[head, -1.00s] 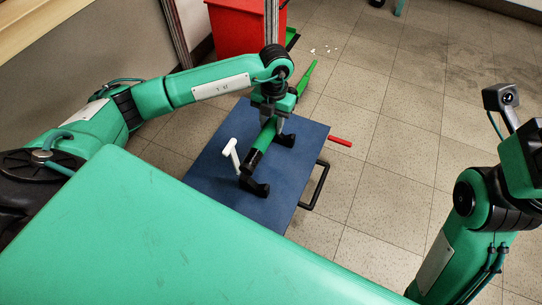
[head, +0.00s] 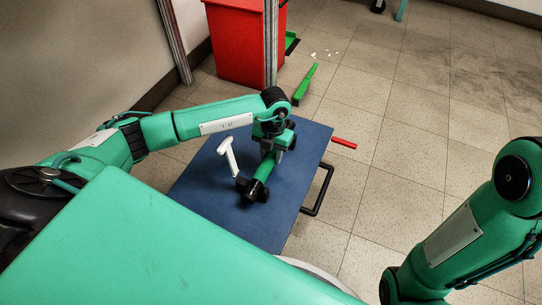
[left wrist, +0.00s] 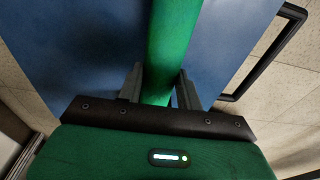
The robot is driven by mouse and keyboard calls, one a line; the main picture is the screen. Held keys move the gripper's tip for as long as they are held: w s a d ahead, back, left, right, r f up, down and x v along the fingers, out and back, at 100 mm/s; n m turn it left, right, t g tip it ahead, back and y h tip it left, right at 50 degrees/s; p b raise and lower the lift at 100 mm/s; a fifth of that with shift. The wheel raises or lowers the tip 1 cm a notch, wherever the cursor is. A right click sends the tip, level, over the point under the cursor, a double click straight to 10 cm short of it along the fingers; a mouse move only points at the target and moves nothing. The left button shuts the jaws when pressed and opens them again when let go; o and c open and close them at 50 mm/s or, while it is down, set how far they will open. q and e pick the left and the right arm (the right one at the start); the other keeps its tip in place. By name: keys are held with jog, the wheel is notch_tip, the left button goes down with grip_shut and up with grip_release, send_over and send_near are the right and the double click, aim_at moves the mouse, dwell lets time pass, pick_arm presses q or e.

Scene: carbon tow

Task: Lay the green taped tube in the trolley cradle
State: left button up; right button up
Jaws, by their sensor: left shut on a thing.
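The green tube (head: 263,169) is over the blue trolley top (head: 205,205), its near end at the near black cradle support (head: 246,190). It looks low at the support, but I cannot tell whether it rests there. My left gripper (head: 271,151) is shut on the tube from above and hides its far part and most of the far support. In the left wrist view the tube (left wrist: 172,45) runs between the two fingers (left wrist: 160,88). My right arm shows at the right edge of the head view, but its gripper is out of frame.
A white handheld device (head: 228,155) stands on the trolley left of the tube. A red bin (head: 238,45) and a green brush (head: 305,84) are behind. The tiled floor at right is clear.

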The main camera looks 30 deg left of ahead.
pick_arm(q)
jog(key=shift+r, duration=0.15)
jog(key=o, duration=0.6)
jog(key=shift+f, duration=0.25)
jog(key=o, duration=0.5)
jog(key=shift+r, duration=0.15)
